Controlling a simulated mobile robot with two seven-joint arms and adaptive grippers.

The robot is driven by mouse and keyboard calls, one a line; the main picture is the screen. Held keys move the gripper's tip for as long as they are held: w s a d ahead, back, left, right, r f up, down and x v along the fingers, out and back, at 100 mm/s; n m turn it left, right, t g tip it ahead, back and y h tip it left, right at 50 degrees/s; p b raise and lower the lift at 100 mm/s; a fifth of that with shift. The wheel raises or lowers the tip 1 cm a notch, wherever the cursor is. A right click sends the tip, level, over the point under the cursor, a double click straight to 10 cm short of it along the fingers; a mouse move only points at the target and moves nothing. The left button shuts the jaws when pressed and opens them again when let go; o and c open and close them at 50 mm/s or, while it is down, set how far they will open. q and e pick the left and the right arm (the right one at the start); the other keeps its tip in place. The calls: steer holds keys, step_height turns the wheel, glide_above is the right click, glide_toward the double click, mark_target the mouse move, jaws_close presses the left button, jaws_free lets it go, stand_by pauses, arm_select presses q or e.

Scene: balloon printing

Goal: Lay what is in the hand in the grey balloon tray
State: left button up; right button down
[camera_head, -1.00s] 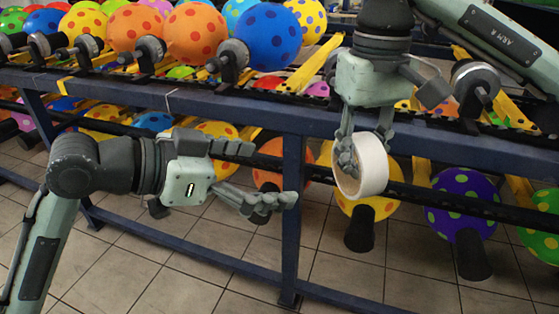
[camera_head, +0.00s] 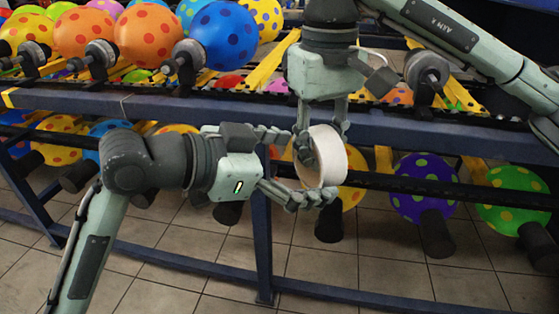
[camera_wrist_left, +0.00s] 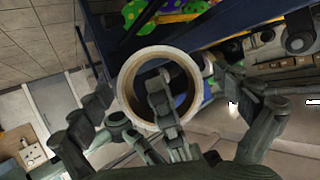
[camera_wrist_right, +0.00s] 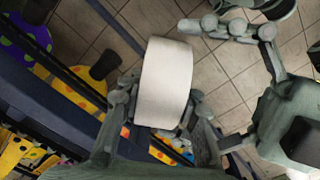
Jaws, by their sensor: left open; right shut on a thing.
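A white tape roll (camera_head: 328,158) is in my right gripper (camera_head: 318,140), shut on the roll's wall with one finger inside the ring. The roll hangs in front of the rack, its hollow facing my left gripper (camera_head: 302,167). My left gripper is open, its fingers above and below the near side of the roll; I cannot tell whether they touch it. The left wrist view shows the ring (camera_wrist_left: 125,88) end-on between the left fingers. The right wrist view shows its white outer band (camera_wrist_right: 166,85). I cannot make out a grey balloon tray in any view.
A dark blue rack (camera_head: 400,130) stands close behind both grippers. Spotted balloons, such as a blue one (camera_head: 222,38) and a purple one (camera_head: 424,185), sit on black holders on two levels. The tiled floor (camera_head: 200,265) in front is clear.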

arm_select(q)
steer(key=shift+w+d+f, duration=0.2)
steer(key=shift+w+d, duration=0.05)
steer(key=shift+d, duration=0.25)
steer(key=c, duration=1.1)
steer(key=shift+c, duration=0.2)
arm_select(e)
steer(key=c, duration=1)
jaws_free()
steer(key=shift+r, duration=0.1)
